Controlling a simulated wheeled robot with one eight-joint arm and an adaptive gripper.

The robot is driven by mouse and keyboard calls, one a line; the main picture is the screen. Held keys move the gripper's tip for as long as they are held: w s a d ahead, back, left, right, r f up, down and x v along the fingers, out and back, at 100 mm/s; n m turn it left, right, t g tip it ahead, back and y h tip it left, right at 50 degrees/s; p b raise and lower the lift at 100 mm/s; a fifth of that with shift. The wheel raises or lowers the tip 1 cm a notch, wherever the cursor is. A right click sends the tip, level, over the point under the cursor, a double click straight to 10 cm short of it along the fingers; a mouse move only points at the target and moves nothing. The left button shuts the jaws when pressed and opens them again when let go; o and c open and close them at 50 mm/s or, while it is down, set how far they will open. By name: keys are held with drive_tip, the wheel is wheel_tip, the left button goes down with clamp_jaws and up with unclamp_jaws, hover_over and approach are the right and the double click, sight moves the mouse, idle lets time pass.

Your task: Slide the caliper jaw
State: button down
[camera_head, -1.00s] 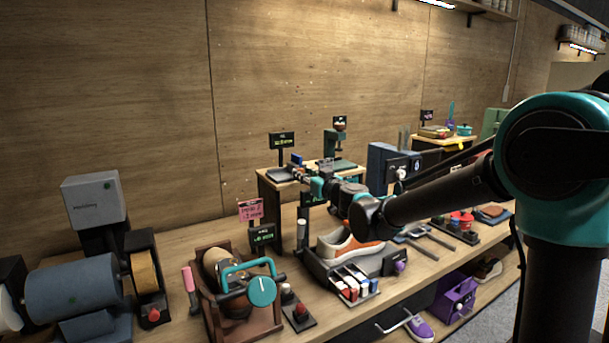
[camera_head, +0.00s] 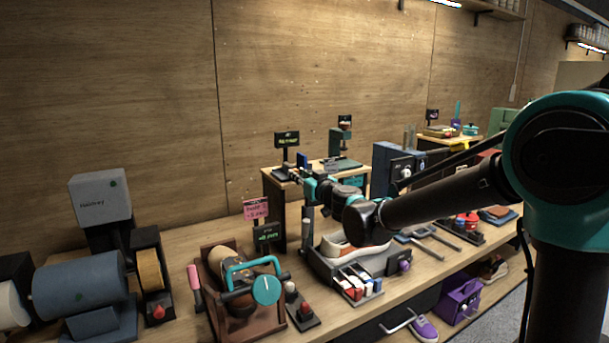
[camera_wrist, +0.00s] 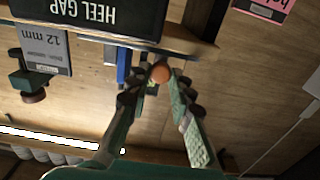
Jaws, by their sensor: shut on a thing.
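In the wrist view, which shows the scene upside down, my gripper (camera_wrist: 160,78) is closed around a small round orange-brown knob (camera_wrist: 160,74) between its fingertips. The knob sits by the caliper's pale rail and a blue upright block (camera_wrist: 123,65). The jaw itself is mostly hidden behind my fingers. A black "HEEL GAP" sign (camera_wrist: 95,14) and a grey "12 mm" card (camera_wrist: 45,51) are close by. In the head view, my gripper (camera_head: 297,176) is at the small raised bench, next to the blue block (camera_head: 302,160); the knob is too small to make out there.
A black sign on a post (camera_head: 287,140) and a green press (camera_head: 341,148) stand on the raised bench (camera_head: 272,190). A blue-grey box (camera_head: 390,160) stands right of it, behind my arm. Below are a sneaker tray (camera_head: 335,268) and a wooden cradle (camera_head: 222,310).

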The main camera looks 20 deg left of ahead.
drive_tip(key=c, duration=1.3)
unclamp_jaws()
drive_tip(key=shift+c, duration=0.2)
drive_tip(key=shift+d, duration=0.15)
drive_tip(key=v, duration=1.1)
drive_tip(key=shift+s+d, duration=0.25)
drive_tip(key=shift+s, duration=0.1)
drive_tip(key=s+d+f+m+g+h, duration=0.2)
drive_tip(key=s+d+f+h, duration=0.1)
drive_tip(key=d+f, duration=0.8)
drive_tip(key=s+d+f+m+g+h, duration=0.1)
drive_tip(key=s+d+f+g+h, duration=0.2)
drive_tip(key=d+f, duration=0.85)
drive_tip(key=s+d+f+m+h, duration=0.2)
drive_tip(key=s+d+f, duration=0.1)
drive_tip(key=d, duration=0.4)
drive_tip(key=s+d+f+m+g+h, duration=0.1)
drive_tip(key=s+d+f+m+h, duration=0.1)
drive_tip(key=d, duration=0.5)
drive_tip(key=s+d+f+m+g+h, duration=0.1)
drive_tip(key=s+d+f+m+h, duration=0.2)
drive_tip(key=s+d, duration=0.3)
drive_tip(key=shift+d+f+h, duration=0.4)
drive_tip(key=shift+d, duration=0.35)
